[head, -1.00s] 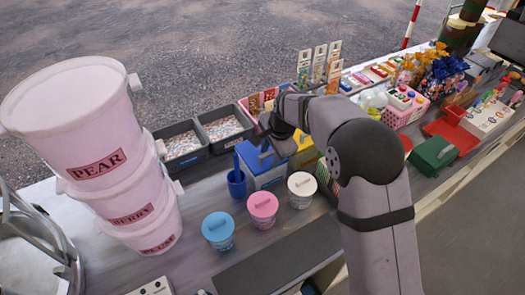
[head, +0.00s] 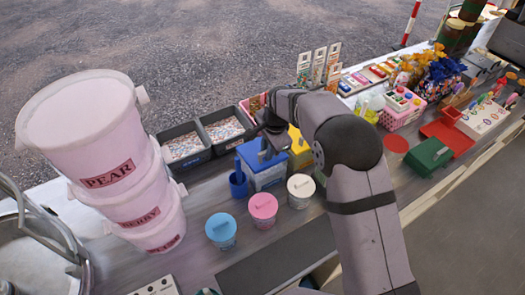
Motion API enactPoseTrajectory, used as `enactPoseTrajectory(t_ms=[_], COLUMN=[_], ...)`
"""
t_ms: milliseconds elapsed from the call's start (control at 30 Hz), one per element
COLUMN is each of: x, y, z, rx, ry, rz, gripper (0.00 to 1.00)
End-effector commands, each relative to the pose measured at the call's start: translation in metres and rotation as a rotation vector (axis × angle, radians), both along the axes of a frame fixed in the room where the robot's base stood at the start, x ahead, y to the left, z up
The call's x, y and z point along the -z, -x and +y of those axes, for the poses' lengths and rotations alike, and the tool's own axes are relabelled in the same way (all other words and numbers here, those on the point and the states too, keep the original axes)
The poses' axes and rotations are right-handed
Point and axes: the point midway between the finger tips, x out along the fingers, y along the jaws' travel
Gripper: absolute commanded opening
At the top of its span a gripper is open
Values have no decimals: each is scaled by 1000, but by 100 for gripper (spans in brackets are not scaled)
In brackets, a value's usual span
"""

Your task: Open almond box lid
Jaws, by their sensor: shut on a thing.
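A blue box (head: 267,178) with a blue lid (head: 249,153) stands mid-counter, and a yellow box (head: 300,155) stands just behind it to the right. I cannot read a label saying almond on either. My gripper (head: 265,152) is over the blue box, fingers pointing down at the top of the lid. It is shut on the lid's grip, which the fingers mostly hide. Whether the lid is lifted clear of the box cannot be told.
Stacked pink buckets (head: 103,151) stand at left. A blue cup (head: 238,185) is left of the box. Blue (head: 221,231), pink (head: 263,210) and white (head: 301,190) tubs stand in front. Dark trays (head: 184,148) lie behind.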

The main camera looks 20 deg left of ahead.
Motion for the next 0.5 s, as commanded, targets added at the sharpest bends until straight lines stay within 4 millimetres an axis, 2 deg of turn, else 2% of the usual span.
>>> enactPoseTrajectory(t_ms=[500], x=[-13], y=[-10], z=[6], rx=[1], ry=[11], rz=[4], gripper=[6])
